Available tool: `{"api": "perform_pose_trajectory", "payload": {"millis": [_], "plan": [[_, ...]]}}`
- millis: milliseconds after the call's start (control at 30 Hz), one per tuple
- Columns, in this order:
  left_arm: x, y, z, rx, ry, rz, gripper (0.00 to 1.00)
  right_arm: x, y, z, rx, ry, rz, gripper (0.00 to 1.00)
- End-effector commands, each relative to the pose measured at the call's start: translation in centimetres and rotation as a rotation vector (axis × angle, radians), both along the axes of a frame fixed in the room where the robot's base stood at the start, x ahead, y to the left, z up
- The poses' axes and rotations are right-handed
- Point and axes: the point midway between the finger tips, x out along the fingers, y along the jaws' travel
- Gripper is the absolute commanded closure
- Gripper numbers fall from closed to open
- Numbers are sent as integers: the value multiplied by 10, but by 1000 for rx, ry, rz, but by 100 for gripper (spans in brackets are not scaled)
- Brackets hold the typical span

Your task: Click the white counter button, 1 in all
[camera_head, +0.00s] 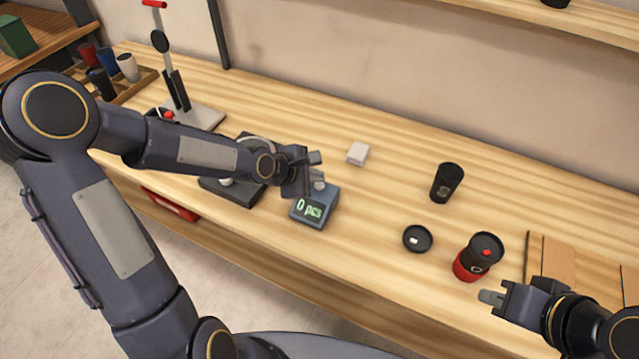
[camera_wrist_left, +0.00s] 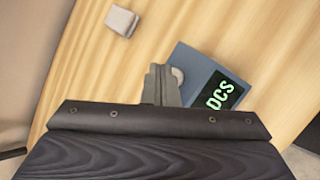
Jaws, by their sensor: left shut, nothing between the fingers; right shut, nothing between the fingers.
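The counter (camera_head: 311,210) is a small blue-grey box on the wooden table, with a green display reading "0 pcs". Its pale round button (camera_head: 319,184) is on the top, behind the display. My left gripper (camera_head: 317,167) is shut and empty, just above the back of the counter near the button. In the left wrist view the shut fingertips (camera_wrist_left: 160,75) lie beside the button (camera_wrist_left: 177,76), which is partly covered. I cannot tell whether they touch. My right gripper (camera_head: 487,297) is shut and empty at the front right, beside the red and black cup.
A white block (camera_head: 357,153) lies behind the counter. A black cup (camera_head: 447,182), a black lid (camera_head: 417,238) and a red and black cup (camera_head: 478,257) stand to the right. A lever press (camera_head: 200,115) is at the back left. The table between counter and cups is clear.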

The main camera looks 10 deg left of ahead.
Motion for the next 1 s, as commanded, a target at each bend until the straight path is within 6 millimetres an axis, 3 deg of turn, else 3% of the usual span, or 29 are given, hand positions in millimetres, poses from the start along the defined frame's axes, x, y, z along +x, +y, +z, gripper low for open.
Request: {"api": "perform_pose_trajectory", "payload": {"millis": [1000], "plan": [[0,0,-13,1,0,-1,100,0,0,-12,0,0,0,100]]}}
